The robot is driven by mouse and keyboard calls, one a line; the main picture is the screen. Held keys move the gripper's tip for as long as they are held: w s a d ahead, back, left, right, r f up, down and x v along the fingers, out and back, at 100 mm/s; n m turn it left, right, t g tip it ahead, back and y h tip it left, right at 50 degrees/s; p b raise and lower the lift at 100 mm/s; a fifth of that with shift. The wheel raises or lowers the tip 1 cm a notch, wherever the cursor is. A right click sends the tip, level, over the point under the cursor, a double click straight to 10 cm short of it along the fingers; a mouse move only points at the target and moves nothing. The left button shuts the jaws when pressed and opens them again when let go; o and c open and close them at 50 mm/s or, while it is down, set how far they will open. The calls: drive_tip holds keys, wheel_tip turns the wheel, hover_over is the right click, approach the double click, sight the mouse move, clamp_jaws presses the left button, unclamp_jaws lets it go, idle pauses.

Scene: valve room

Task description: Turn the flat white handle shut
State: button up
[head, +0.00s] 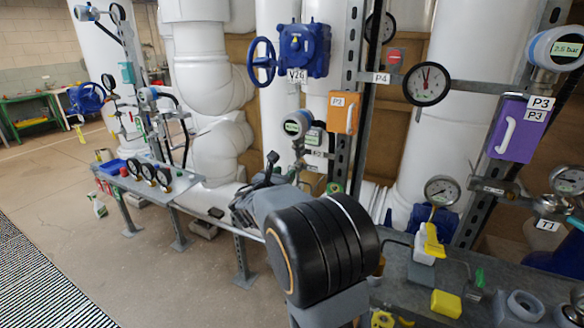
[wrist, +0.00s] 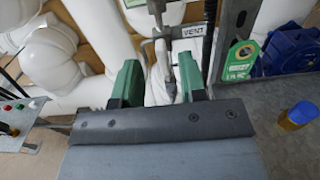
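In the wrist view my gripper (wrist: 158,82) is open, its two green fingers apart and pointing at the pipework. Under a sign reading VENT (wrist: 194,31), a thin grey valve stem (wrist: 166,58) runs down between the fingers. A narrow white piece below it lies between the fingers; I cannot tell whether it is the flat white handle or pipe behind. Neither finger visibly grips it. In the head view my arm covers the vent fitting, and my gripper's fingers are hidden or too small to make out.
A steel upright (wrist: 232,38) with a green tag (wrist: 241,60) stands right of the fingers. A blue flange (wrist: 291,48) and an amber jar (wrist: 297,116) are further right.

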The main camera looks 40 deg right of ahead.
sight(292, 167)
drive_tip(key=shift+x, duration=2.6)
drive_tip(key=shift+c, duration=0.3)
clamp_jaws()
